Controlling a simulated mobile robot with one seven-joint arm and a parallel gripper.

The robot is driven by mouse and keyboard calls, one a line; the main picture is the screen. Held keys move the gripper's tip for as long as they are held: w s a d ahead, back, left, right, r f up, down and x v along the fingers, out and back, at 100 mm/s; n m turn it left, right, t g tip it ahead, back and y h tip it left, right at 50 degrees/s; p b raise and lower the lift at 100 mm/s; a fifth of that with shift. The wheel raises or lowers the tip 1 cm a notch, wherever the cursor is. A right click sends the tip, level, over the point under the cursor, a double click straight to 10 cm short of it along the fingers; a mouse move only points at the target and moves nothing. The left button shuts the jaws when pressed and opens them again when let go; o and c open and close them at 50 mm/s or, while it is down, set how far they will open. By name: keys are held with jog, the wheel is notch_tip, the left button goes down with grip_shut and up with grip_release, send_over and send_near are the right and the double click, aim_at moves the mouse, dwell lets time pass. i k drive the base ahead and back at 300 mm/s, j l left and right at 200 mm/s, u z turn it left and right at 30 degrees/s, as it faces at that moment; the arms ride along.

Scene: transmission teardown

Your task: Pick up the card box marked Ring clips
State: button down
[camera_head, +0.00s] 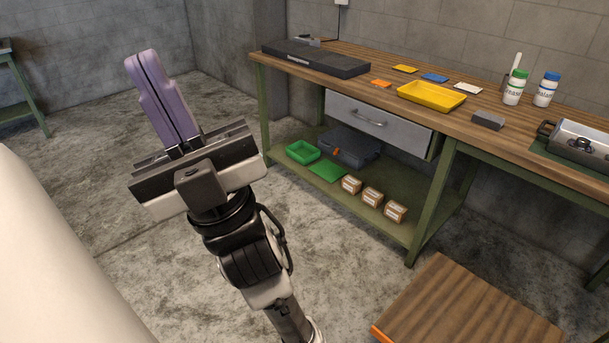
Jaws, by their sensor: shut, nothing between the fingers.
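Three small brown card boxes stand in a row on the green lower shelf of the workbench: a left box (351,185), a middle box (372,197) and a right box (395,212). Each has a pale label, too small to read, so I cannot tell which is marked Ring clips. My gripper (146,58) is raised at the left of the view, over the floor and well apart from the boxes. Its purple fingers are shut together with nothing between them.
The lower shelf (390,229) also holds a green tray (302,152), a green mat (327,172) and a dark case (348,146). A drawer (378,123) and the benchtop (385,65) overhang it. A wooden-topped stand (470,310) is at front right. Floor between is clear.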

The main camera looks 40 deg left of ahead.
aim_at(350, 184)
jog(key=u, duration=0.8)
jog(key=z, duration=0.35)
jog(key=i+j+z, duration=0.1)
jog(key=z, duration=0.25)
jog(key=j+z, duration=0.15)
jog(key=z, duration=0.2)
jog(key=i+j+z, duration=0.1)
jog(key=j+z, duration=0.2)
jog(key=j, duration=0.15)
jog(key=j+z, duration=0.3)
jog(key=j, duration=0.2)
jog(key=j+z, duration=0.25)
jog(key=j, duration=0.8)
jog(key=j+z, duration=0.25)
jog(key=j, duration=0.75)
jog(key=k+j, duration=0.1)
jog(key=j, duration=0.95)
jog(key=k+j, duration=0.15)
jog(key=j, duration=0.35)
jog(key=j+z, duration=0.1)
jog(key=j, duration=0.45)
jog(key=k, duration=0.05)
